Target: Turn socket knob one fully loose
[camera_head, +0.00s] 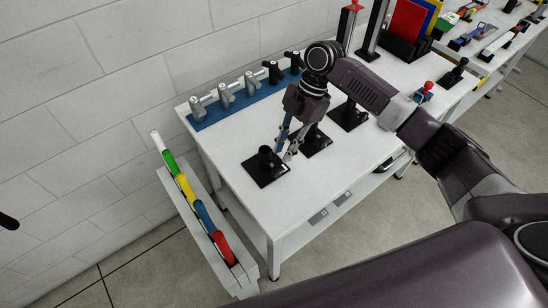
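Several black sockets, each a short post on a square plate, stand in a row on the white table (225,150). The front left socket (265,169) has my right gripper (284,156) at its right side, pointing down. The two fingers come down with their tips close together beside the post. Whether they touch a knob or hold it is too small to tell. A middle socket (323,142) is partly behind the gripper, and another socket (349,117) stands farther right. No knob shows clearly.
A blue rack (222,113) with grey and black clamp-like tools lies along the wall edge. A narrow bin (193,222) with coloured cylinders stands at the table's left. Coloured boards (408,22) and a red-topped stand (349,22) are at the back. The table's front left is clear.

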